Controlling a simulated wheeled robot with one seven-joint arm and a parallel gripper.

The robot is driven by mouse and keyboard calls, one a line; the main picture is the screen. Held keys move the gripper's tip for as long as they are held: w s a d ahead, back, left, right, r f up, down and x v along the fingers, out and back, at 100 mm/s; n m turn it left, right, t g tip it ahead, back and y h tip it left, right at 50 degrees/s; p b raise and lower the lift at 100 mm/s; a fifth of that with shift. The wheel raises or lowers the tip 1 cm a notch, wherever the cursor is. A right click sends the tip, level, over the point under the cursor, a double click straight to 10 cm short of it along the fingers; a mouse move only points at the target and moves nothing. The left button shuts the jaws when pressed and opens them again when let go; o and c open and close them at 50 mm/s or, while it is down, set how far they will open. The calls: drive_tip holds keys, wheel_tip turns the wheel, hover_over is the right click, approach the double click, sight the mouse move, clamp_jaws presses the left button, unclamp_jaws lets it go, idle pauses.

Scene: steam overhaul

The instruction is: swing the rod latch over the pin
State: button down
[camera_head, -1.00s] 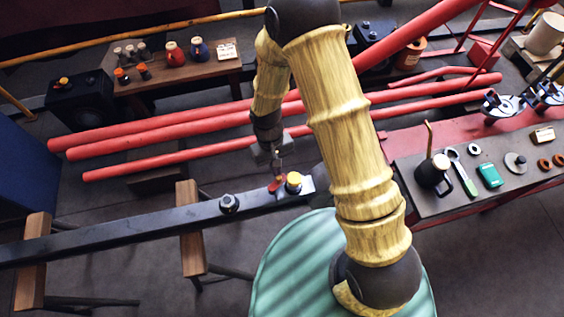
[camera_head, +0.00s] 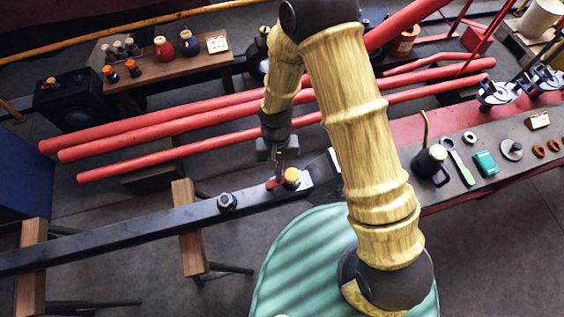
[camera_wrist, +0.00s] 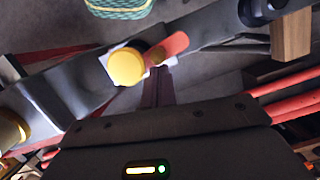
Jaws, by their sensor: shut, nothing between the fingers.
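The dark steel rod (camera_head: 130,232) runs across the head view. A yellow-capped pin (camera_head: 291,178) stands on its pale plate; it also shows in the wrist view (camera_wrist: 127,66). The small red latch (camera_wrist: 174,44) lies right beside the pin and extends away from it along the rod, with a small brass knob (camera_wrist: 157,56) near its pin-side end. In the head view the latch (camera_head: 271,184) is mostly a small red patch left of the pin. My gripper (camera_head: 279,178) is shut and empty, its tips close to the latch and knob. Whether they touch is unclear.
Wooden supports (camera_head: 190,228) stand under the rod, and a hex nut (camera_head: 227,201) sits on it. Red pipes (camera_head: 170,128) lie behind. A tool bench (camera_head: 455,190) stands at right, and a green ribbed seat (camera_head: 300,262) is in front.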

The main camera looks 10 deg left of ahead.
idle(0.3)
idle(0.5)
drive_tip(key=shift+w, duration=0.25)
drive_tip(key=w+a+r, duration=0.2)
drive_tip(key=w+r, duration=0.3)
drive_tip(key=r, duration=0.4)
drive_tip(key=shift+a+r, duration=0.2)
drive_tip(key=shift+r, duration=0.15)
drive_tip(key=shift+a, duration=0.1)
drive_tip(key=shift+w, duration=0.15)
